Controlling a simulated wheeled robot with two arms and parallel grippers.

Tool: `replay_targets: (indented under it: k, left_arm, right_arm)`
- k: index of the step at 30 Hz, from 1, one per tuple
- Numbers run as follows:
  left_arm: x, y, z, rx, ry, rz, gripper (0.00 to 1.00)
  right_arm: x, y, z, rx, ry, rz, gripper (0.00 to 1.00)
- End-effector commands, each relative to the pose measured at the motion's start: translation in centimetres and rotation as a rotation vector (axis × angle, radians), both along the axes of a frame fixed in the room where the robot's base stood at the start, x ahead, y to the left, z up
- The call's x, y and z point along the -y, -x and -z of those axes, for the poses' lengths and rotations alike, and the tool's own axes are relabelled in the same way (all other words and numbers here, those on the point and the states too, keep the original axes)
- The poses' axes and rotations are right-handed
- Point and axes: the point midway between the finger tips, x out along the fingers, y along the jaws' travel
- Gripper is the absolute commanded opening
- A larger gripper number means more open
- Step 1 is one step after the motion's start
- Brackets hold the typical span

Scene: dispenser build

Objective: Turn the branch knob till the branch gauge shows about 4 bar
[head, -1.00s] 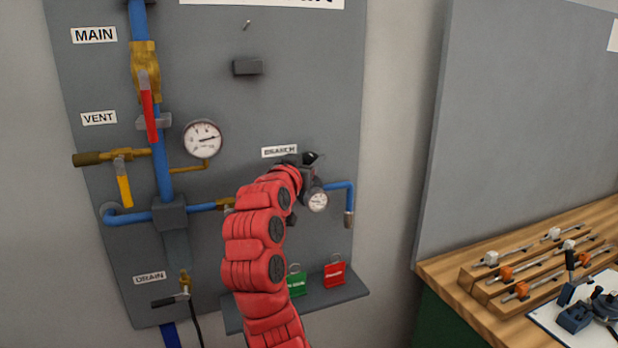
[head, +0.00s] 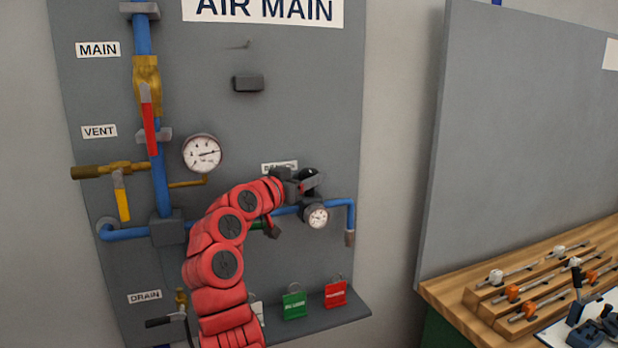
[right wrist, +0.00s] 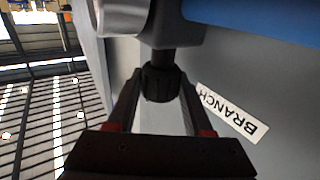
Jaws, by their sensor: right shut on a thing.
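The branch knob (right wrist: 160,83) is a dark ribbed knob, seen between the two fingers in the right wrist view. My right gripper (head: 307,182) is shut on it, above the regulator on the blue branch pipe (head: 342,203). In the head view the gripper hides most of the knob. The branch gauge (head: 317,216) is a small white round dial just below; its needle is too small to read. The BRANCH label (head: 279,167) is partly covered by my right arm, and shows upside down in the right wrist view (right wrist: 231,111). My left gripper is not in view.
A larger gauge (head: 202,153) sits left on the grey panel (head: 290,60). The main valve's red handle (head: 149,120) and the vent's yellow handle (head: 122,196) are further left. A shelf (head: 340,308) with colored tags is below. A wooden bench (head: 450,285) stands right.

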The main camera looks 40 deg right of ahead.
Motion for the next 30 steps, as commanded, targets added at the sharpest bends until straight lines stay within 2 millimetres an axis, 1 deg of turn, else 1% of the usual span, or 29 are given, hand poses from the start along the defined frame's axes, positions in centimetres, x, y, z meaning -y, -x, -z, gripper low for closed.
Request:
replay_targets:
  k: [4,5,6,7,16,20,23,30]
  left_arm:
    - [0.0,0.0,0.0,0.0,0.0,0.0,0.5]
    - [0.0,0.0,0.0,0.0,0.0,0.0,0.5]
    - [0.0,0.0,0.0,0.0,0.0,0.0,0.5]
    - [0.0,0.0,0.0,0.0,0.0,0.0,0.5]
    - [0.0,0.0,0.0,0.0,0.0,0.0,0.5]
    - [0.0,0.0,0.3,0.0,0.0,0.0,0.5]
    - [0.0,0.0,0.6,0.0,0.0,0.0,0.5]
    - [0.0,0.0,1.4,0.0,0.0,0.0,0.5]
  right_arm:
    - [0.0,0.0,0.2,-0.004,-0.004,0.001,0.0]
    - [0.0,0.0,0.3,-0.004,-0.004,0.001,0.53]
    - [0.0,0.0,0.2,-0.004,-0.004,0.0,0.6]
    - [0.0,0.0,0.2,-0.003,-0.003,0.0,0.64]
    - [-0.1,0.0,0.1,-0.002,-0.002,-0.001,0.64]
    - [-1.2,0.3,0.2,-0.001,-0.001,-0.003,0.64]
    - [-2.9,0.9,0.3,0.002,-0.003,-0.003,0.64]
    - [-9.0,3.0,0.4,0.0,-0.004,-0.006,0.64]
